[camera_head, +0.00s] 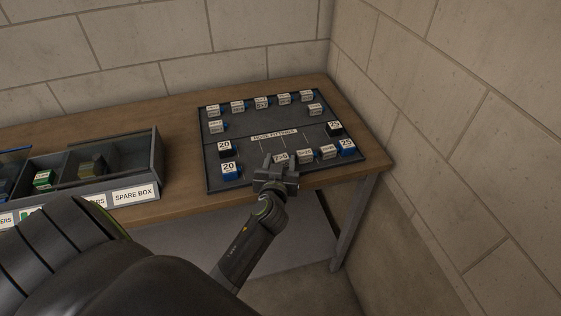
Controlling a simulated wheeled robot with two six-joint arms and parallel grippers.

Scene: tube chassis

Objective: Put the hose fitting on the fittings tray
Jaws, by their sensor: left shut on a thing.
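The fittings tray (240,147) is a dark, low-rimmed board on the wooden bench, with a strip reading "HOSE FITTINGS" across its middle. My left gripper (276,174) is over the tray's front edge, fingers pointing away toward the tray. It is shut on a small fitting with a white label (281,158), which I take to be the hose fitting. The gripper hides much of it. It appears over the tray's front row; I cannot tell whether it touches the tray. My right gripper is not in view.
Several labelled fittings line the tray's back and sides. A labelled fitting (305,156) is just right of the held one. A grey spare box (157,165) stands left. Block walls close the back and right.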

